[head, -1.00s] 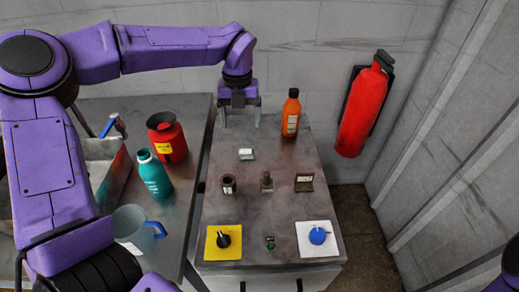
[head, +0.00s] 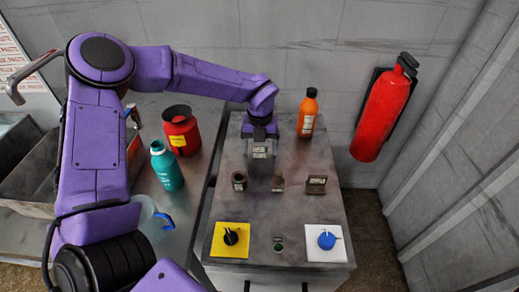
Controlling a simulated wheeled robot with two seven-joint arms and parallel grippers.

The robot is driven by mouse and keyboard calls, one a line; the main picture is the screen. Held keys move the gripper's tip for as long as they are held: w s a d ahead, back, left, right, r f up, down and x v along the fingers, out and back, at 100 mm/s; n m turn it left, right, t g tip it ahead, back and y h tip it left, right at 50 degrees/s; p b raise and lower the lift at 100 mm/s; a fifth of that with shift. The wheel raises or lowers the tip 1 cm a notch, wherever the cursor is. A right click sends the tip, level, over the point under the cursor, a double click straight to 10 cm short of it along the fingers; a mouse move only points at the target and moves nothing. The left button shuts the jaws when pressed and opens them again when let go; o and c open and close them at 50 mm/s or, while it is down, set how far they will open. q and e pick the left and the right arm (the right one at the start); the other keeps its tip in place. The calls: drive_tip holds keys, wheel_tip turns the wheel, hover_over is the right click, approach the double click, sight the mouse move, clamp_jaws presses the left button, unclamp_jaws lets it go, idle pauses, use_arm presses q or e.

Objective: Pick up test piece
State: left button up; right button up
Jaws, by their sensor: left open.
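A small pale grey-white block (head: 259,154), which looks like the test piece, is on the grey worktop (head: 300,220) toward its back. My left gripper (head: 260,150) points down over the block with its fingers apart, one on either side. The fingers partly hide the block, and I cannot tell whether they touch it. My right gripper is out of view.
A dark cup (head: 239,181), a small brown post (head: 278,184) and a brown framed plate (head: 316,184) stand in front. An orange bottle (head: 307,115) is at back right. Yellow (head: 219,249) and white (head: 339,253) knob panels are near the front edge.

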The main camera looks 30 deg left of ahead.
use_arm(q)
drive_tip(key=c, duration=1.3)
drive_tip(key=shift+r, duration=0.1)
drive_tip(key=shift+c, duration=0.2)
drive_tip(key=shift+r, duration=0.1)
